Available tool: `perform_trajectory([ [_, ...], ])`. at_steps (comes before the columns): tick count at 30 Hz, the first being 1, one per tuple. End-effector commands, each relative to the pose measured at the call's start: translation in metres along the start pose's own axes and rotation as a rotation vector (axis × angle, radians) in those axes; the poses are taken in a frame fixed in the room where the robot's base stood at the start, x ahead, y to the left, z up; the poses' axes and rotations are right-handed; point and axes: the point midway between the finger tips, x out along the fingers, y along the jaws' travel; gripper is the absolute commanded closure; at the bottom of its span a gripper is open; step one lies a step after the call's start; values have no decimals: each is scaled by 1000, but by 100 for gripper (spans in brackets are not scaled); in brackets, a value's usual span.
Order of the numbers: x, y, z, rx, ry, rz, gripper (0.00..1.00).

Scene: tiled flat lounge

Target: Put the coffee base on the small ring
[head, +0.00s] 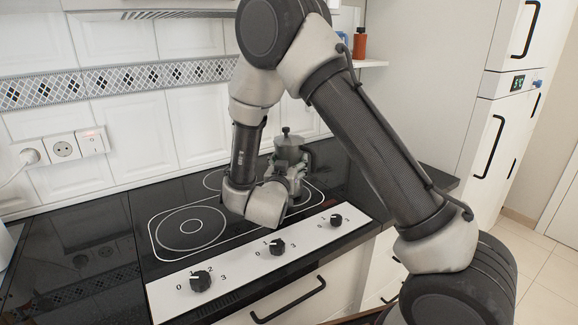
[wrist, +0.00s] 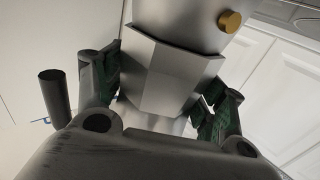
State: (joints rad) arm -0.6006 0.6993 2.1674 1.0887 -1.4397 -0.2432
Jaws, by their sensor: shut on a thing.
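The coffee base, a grey metal pot with a dark knob on top (head: 295,153), is upright in my gripper (head: 285,178) over the right part of the black hob. In the wrist view its metal body (wrist: 175,70) is faceted and has a brass valve. The green-padded fingers of my gripper (wrist: 165,95) are shut on it from both sides. A ring outline (head: 303,200) shows partly under the pot and gripper. I cannot tell whether the pot touches the hob.
A larger double ring (head: 190,228) at the front left of the hob is empty. A white panel with knobs (head: 277,247) runs along the front edge. Tiled wall (head: 130,135) stands close behind. A red bottle (head: 360,43) is on a shelf at the right.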

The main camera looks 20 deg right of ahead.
Motion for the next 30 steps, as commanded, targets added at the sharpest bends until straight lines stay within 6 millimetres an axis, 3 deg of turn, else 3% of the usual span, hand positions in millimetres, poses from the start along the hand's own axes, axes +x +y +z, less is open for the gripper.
perform_trajectory([
  [13,0,0,8,1,3,0,82],
  [14,0,0,9,0,1,0,26],
  [17,0,0,9,0,1,0,8],
  [27,0,0,6,1,2,0,8],
  [30,-10,-1,6,0,1,-3,8],
])
